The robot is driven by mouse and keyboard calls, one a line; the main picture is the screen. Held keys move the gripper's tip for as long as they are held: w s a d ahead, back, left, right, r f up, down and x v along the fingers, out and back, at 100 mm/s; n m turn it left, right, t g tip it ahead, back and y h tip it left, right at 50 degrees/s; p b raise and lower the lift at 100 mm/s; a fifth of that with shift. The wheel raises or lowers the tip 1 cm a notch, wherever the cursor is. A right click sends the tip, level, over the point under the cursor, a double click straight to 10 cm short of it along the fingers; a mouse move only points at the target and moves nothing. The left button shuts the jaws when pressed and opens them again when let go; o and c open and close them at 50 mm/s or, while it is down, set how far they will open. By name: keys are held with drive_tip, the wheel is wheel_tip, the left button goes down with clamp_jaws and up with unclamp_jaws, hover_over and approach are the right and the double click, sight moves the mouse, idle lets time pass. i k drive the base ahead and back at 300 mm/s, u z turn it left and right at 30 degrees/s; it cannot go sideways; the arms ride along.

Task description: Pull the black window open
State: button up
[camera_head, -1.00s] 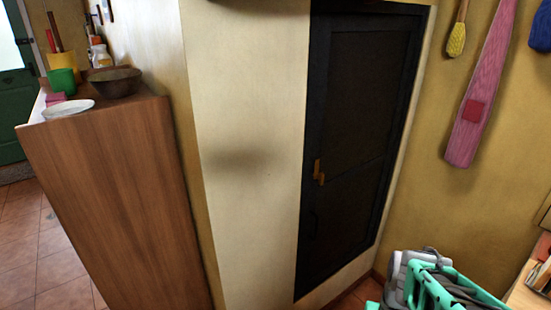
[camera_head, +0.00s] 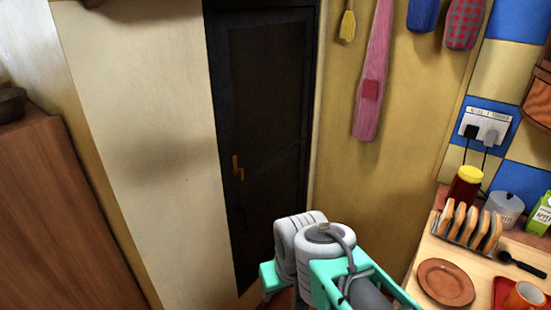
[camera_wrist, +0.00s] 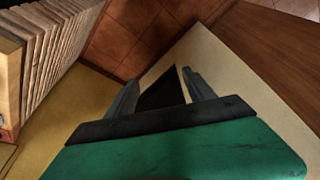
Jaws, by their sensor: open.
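The black window (camera_head: 268,110) is a tall dark panel in a dark frame, set in a cream wall. It looks closed. A small orange-brown handle (camera_head: 238,168) sits on its left side, about halfway down. In the wrist view, my gripper (camera_wrist: 158,86) shows two grey fingers spread apart with nothing held between them. A dark patch shows beyond the fingers, perhaps part of the window. In the head view my arm is in front of the window's lower right, below and right of the handle; the fingertips are hidden there.
A wooden cabinet (camera_head: 55,215) stands at the left. At the right is a counter with a toast rack (camera_head: 468,226), a brown plate (camera_head: 446,282) and a red jar (camera_head: 465,186). Tiled floor (camera_wrist: 125,40) shows in the wrist view.

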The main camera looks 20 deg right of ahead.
sight(264, 55)
drive_tip(key=z, duration=0.7)
drive_tip(key=i, duration=0.25)
drive_tip(key=u, duration=1.9)
drive_tip(key=i, duration=0.2)
drive_tip(key=z, duration=0.05)
